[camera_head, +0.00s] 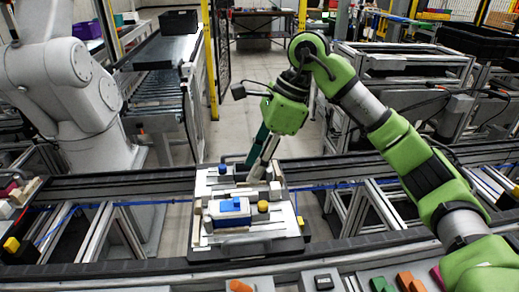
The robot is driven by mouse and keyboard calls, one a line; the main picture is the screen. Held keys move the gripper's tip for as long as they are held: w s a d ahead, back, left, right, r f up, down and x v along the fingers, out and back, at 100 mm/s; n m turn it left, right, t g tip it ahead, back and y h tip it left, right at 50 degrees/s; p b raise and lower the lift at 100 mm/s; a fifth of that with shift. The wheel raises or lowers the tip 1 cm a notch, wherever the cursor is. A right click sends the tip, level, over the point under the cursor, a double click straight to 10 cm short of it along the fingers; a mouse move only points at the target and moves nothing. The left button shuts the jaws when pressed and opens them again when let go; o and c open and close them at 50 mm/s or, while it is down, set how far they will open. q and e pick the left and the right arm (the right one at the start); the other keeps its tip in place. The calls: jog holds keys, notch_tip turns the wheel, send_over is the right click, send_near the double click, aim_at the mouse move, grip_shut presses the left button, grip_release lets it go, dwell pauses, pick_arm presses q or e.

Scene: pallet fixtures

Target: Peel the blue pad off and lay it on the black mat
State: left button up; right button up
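A small blue pad (230,204) lies on top of a white block with blue sides (232,219) in the middle of a white pallet fixture (262,233). My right gripper (253,172) comes down from the green arm to the back of the fixture, behind and to the right of the blue pad and apart from it. Its fingers are slim and close together; I cannot tell whether they are open or shut. A dark flat patch lies by the fingertips; I cannot tell whether it is the black mat. My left gripper is not in view.
The fixture carries yellow knobs (263,206) and several small white blocks. It sits on a dark conveyor rail (100,273). A large white robot arm (62,82) stands at the left. Coloured parts (408,281) lie along the front edge. A roller conveyor (158,98) runs behind.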

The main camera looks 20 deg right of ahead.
aim_at(237, 199)
jog(key=p+x, duration=0.1)
jog(key=x, duration=0.9)
jog(key=shift+a+f+p, duration=0.1)
jog(key=shift+p, duration=0.25)
jog(key=shift+s, duration=0.1)
grip_shut()
